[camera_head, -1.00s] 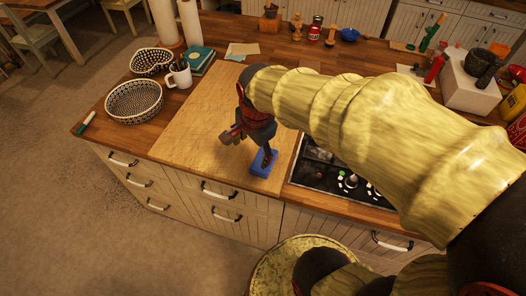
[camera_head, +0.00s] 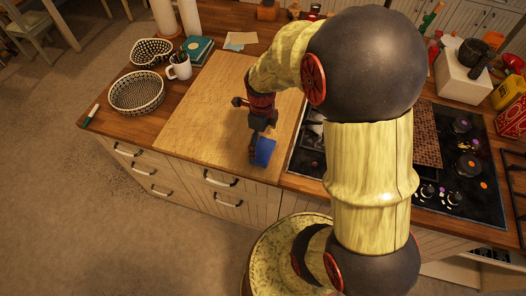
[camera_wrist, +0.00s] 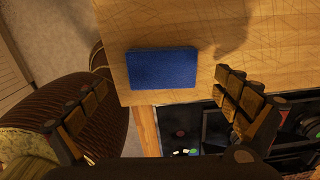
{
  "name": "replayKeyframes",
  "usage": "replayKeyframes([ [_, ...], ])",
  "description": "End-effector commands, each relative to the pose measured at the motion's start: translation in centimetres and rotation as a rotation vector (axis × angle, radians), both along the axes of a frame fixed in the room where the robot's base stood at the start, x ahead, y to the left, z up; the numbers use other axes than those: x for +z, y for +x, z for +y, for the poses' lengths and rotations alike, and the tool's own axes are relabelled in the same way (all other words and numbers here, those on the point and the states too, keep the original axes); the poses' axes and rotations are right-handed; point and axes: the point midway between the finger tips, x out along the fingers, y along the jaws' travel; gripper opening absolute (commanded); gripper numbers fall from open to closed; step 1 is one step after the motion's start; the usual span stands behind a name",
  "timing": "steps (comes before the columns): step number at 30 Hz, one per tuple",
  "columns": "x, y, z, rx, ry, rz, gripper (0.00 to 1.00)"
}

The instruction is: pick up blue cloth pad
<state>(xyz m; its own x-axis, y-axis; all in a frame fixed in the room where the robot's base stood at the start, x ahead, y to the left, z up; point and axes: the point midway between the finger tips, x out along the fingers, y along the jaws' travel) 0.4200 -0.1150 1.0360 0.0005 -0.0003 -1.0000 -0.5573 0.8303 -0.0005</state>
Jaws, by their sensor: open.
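The blue cloth pad (camera_head: 264,152) lies on the large wooden board (camera_head: 205,115) near the counter's front edge. In the wrist view the blue pad (camera_wrist: 161,68) shows whole, a flat rectangle close to the board's edge. My gripper (camera_head: 257,142) is above the pad and covers part of its left side in the head view. In the wrist view my gripper (camera_wrist: 163,108) is open, its padded fingers wide apart and empty. The pad lies between the two finger lines, farther up the picture. The fingers do not appear to touch it.
Dotted bowls (camera_head: 136,93), a white mug (camera_head: 180,68) and a teal book (camera_head: 198,47) stand at the back left. A white box (camera_head: 466,80) stands at the back right. The board's left part is clear.

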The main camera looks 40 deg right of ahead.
Motion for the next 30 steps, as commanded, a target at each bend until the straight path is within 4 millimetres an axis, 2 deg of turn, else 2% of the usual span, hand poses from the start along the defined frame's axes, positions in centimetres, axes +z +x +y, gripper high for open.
replayKeyframes([
  [6,-3.4,-0.2,-0.4,0.002,0.001,0.003,1.0],
  [9,-4.2,-0.2,-0.4,0.002,0.001,0.002,1.0],
  [16,-4.2,-0.1,-0.4,0.002,0.0,0.0,0.99],
  [30,-4.2,-0.1,-0.4,0.002,0.0,0.0,0.73],
])
